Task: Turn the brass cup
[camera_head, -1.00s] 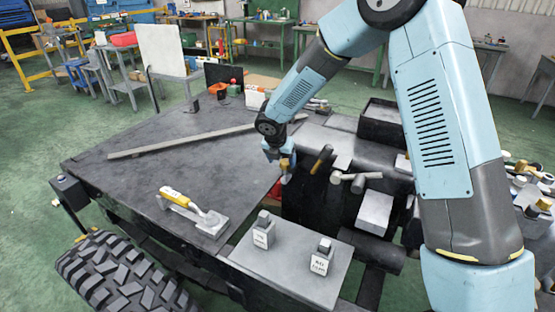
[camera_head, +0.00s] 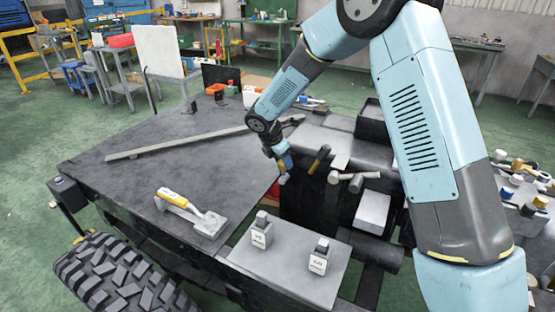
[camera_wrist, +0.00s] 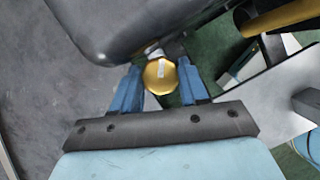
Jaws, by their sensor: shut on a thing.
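The brass cup (camera_wrist: 160,75) shows in the wrist view as a gold, many-sided cap with a pale mark across its face. My gripper (camera_wrist: 158,85) has its two blue fingers on either side of the cup and is shut on it. In the head view my gripper (camera_head: 284,163) is at the front edge of the dark deck, left of a row of handles. The cup is small there and mostly hidden by the fingers.
A yellow-handled tool (camera_head: 190,210) lies on the deck. A long bar (camera_head: 180,144) lies across the deck.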

